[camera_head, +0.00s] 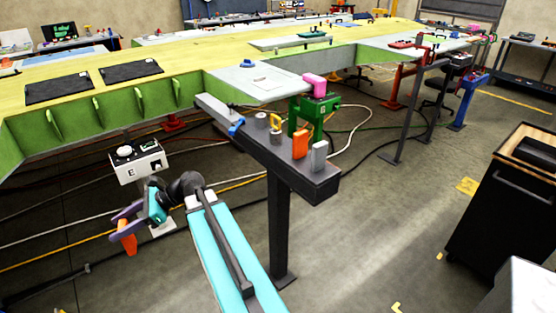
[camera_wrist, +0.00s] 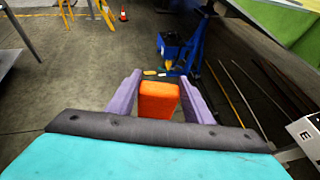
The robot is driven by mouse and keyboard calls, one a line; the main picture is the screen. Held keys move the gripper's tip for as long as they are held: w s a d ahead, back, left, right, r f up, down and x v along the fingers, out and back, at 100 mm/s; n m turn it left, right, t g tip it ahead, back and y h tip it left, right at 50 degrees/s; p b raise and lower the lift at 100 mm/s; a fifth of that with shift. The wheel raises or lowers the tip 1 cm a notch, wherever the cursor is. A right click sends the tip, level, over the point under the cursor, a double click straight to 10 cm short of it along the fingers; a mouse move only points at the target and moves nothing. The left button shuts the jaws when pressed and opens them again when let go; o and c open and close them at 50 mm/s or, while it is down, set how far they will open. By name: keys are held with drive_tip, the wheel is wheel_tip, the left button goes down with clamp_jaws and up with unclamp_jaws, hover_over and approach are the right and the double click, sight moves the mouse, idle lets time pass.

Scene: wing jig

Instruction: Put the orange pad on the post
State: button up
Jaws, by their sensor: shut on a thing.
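My gripper (camera_head: 126,214) has purple fingers and hangs at the left, in front of the wing's green edge. It is shut on an orange pad (camera_head: 126,242), which sticks out below the fingers. The wrist view shows the same pad (camera_wrist: 158,97) upright between both fingers of my gripper (camera_wrist: 160,84). A green post (camera_head: 305,113) stands behind the dark rail with a pink block (camera_head: 315,84) on top. A blue post (camera_wrist: 186,50) stands beyond the pad in the wrist view, apart from it. I cannot tell which post the task means.
The dark rail (camera_head: 323,187) holds a second orange pad (camera_head: 300,143), a grey pad (camera_head: 319,156) and other small parts. A white box marked E (camera_head: 138,161) is close behind my gripper. The wing (camera_head: 190,62) overhangs the back. Cables cross the floor.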

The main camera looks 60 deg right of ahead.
drive_tip(key=shift+d, duration=0.25)
drive_tip(key=w+d+r+m+t+h, duration=0.1)
drive_tip(key=d+r+m+t+h, duration=0.25)
drive_tip(key=d, duration=0.95)
drive_tip(key=w+d+r+m+t+h, duration=0.1)
drive_tip(key=d+r+m+t+h, duration=0.25)
drive_tip(key=d, duration=1.05)
drive_tip(key=s+d+r+m+h, duration=0.2)
drive_tip(key=s+d+r, duration=0.1)
drive_tip(key=d, duration=0.4)
drive_tip(key=s+d+r+m+g+h, duration=0.1)
drive_tip(key=s+d+r+m+h, duration=0.2)
drive_tip(key=d, duration=0.4)
drive_tip(key=s+d+r+m+h, duration=0.2)
drive_tip(key=s+d+r+h, duration=0.1)
drive_tip(key=d, duration=0.5)
drive_tip(key=shift+s+m+b, duration=0.15)
drive_tip(key=shift+m+b, duration=0.2)
drive_tip(key=shift+m, duration=0.05)
drive_tip(key=shift+d, duration=0.15)
drive_tip(key=s+d+f+p, duration=0.1)
drive_tip(key=s+d+p, duration=0.2)
drive_tip(key=s+d, duration=0.6)
drive_tip(key=d, duration=0.4)
drive_tip(key=shift+f, duration=0.25)
